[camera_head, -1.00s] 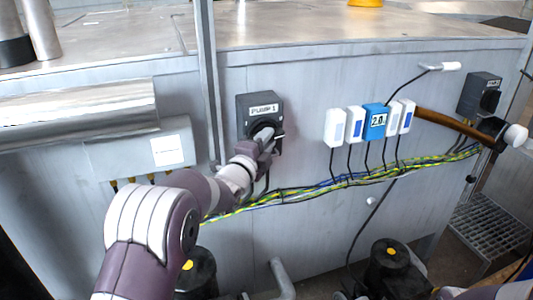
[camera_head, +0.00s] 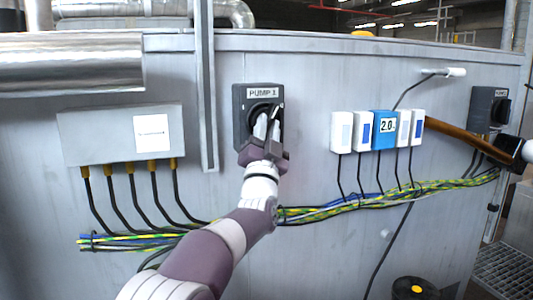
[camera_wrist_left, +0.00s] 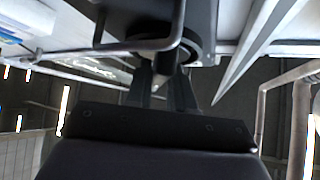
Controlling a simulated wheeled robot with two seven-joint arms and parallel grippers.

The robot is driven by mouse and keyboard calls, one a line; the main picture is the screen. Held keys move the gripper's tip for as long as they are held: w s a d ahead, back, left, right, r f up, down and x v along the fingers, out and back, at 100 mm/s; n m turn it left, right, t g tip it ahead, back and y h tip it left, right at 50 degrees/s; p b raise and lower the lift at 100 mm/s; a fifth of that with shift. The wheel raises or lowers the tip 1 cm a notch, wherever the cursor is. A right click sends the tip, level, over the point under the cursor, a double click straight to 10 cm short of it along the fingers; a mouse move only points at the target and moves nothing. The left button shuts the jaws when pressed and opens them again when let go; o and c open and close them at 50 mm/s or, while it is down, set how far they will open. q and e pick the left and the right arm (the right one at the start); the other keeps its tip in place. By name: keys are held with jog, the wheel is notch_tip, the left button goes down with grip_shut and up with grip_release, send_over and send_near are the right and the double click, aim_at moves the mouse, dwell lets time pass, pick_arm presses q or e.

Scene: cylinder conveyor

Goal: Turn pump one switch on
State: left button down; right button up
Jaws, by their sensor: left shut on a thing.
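The pump one switch (camera_head: 241,100) is a dark grey box labelled "PUMP 1" on the metal wall, left of centre in the head view. It has a round black rotary knob on its front. My left gripper (camera_head: 267,127) reaches up from below and is shut on the knob's handle, hiding most of it. In the left wrist view, the gripper fingers (camera_wrist_left: 163,92) meet the dark round knob (camera_wrist_left: 200,40) at the top.
A similar dark switch box (camera_head: 482,108) is at the far right. White modules and a blue "2.0" module (camera_head: 384,130) hang between. A grey junction box (camera_head: 90,140) is on the left. Yellow-green cables (camera_head: 340,208) run below, and a vertical metal post (camera_head: 206,90) stands beside the switch.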

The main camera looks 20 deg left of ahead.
pick_arm(q)
jog(key=shift+w+d+f+n+g+y+b, duration=0.15)
jog(key=shift+n+g+y, duration=0.3)
jog(key=shift+n+y, duration=1.5)
jog(key=shift+n+g+y+b, duration=0.3)
jog(key=shift+n+g+y, duration=0.2)
jog(key=shift+n+y, duration=1.45)
jog(key=shift+w+d+f+n+g+y+b, duration=0.15)
jog(key=shift+n+g+y, duration=0.3)
jog(key=shift+n+y, duration=1.5)
pick_arm(e)
jog(key=shift+f, duration=1.15)
pick_arm(q)
jog(key=shift+s+a+r+n, duration=0.1)
jog(key=shift+s+r+n, duration=0.1)
jog(key=shift+n, duration=0.55)
jog(key=c, duration=1.1)
grip_release()
jog(key=shift+w, duration=0.15)
jog(key=shift+o, duration=0.2)
jog(key=b+v, duration=0.3)
jog(key=v, duration=0.9)
jog(key=shift+s+d+f, duration=0.2)
jog(key=shift+s+d, duration=0.1)
pick_arm(e)
notch_tip(320, 180, down, 3)
jog(key=shift+r, duration=0.15)
jog(key=shift+s, duration=0.1)
